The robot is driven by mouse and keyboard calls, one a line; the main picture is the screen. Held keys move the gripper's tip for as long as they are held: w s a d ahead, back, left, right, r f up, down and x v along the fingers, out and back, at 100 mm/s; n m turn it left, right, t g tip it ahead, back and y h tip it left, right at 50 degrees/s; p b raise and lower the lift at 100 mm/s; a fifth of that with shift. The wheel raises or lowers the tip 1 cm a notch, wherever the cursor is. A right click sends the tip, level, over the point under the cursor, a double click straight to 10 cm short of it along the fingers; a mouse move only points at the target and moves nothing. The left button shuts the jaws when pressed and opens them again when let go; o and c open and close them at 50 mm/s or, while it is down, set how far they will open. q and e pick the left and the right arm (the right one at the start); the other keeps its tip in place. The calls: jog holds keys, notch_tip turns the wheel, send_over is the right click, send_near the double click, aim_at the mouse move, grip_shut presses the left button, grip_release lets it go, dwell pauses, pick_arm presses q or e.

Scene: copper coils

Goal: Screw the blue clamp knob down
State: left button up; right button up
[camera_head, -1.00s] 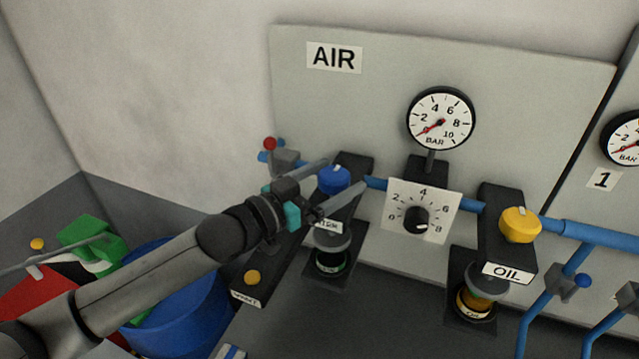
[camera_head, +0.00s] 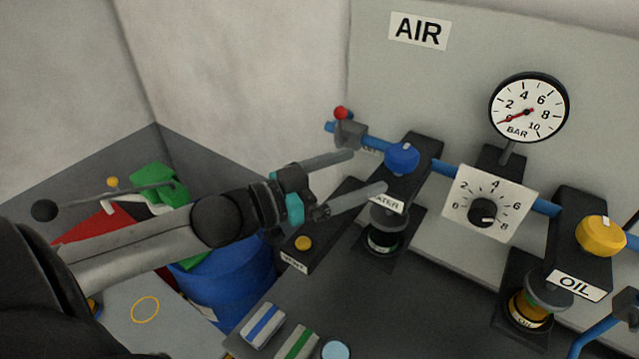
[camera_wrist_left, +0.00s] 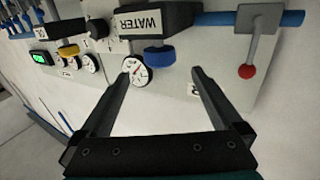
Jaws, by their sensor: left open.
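The blue clamp knob (camera_head: 402,157) sits on top of the dark block labelled WATER, on the blue air pipe. It also shows in the left wrist view (camera_wrist_left: 159,57), under the WATER label and ahead of the fingers. My left gripper (camera_head: 368,171) is open and empty, with its two long grey fingers pointing at the knob. The tips stop short of the knob, to its left in the head view. In the left wrist view the gripper (camera_wrist_left: 163,69) has the knob framed between its fingertips. My right gripper is in neither view.
A red-ended valve lever (camera_head: 342,113) stands left of the knob. A pressure gauge (camera_head: 529,107), a dial plate (camera_head: 488,203) and a yellow knob (camera_head: 600,235) are to the right. Below are a black VENT box (camera_head: 320,235) and a blue barrel (camera_head: 225,290).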

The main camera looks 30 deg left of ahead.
pick_arm(q)
jog(key=shift+v, duration=2.85)
jog(key=shift+s, duration=0.1)
